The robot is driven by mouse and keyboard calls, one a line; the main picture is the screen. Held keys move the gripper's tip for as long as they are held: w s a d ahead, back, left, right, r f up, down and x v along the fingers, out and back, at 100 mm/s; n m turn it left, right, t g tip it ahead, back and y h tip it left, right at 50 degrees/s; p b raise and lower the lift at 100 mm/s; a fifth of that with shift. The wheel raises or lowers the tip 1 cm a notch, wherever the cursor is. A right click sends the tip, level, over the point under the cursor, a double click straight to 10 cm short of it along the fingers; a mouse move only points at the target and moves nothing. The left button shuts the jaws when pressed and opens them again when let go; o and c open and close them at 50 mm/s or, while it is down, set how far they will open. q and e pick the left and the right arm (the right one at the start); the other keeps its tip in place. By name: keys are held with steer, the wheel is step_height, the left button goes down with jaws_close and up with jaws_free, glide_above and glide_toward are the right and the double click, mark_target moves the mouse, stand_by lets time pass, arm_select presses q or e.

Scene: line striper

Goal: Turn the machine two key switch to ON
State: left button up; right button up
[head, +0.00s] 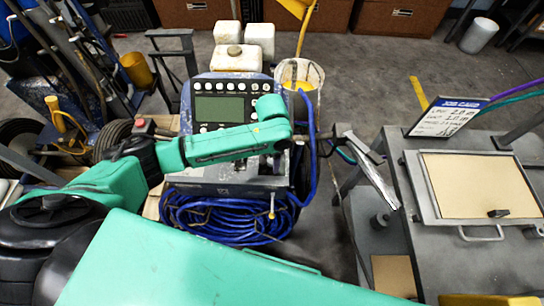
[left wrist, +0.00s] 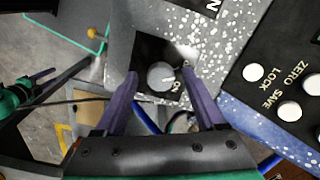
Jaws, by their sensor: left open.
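The machine's grey control box (head: 225,178) stands in the middle of the head view, with a display and buttons on its upper panel (head: 215,108). In the left wrist view the key switch (left wrist: 160,75) is a round grey knob on a black plate. A light mark shows on the knob, and partly hidden lettering sits beside it. My left gripper (left wrist: 163,100) is open, with one purple finger on each side of the knob. I cannot tell whether either finger touches it. In the head view my left wrist hides the switch.
A coiled blue hose (head: 220,218) hangs below the box. A grey bench (head: 480,255) with a framed tan panel (head: 478,185) and a sign (head: 445,117) stands at right. A bucket (head: 300,76) and white jugs (head: 236,58) are behind.

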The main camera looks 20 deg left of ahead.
arm_select(q)
steer(key=shift+c, duration=0.4)
jaws_close()
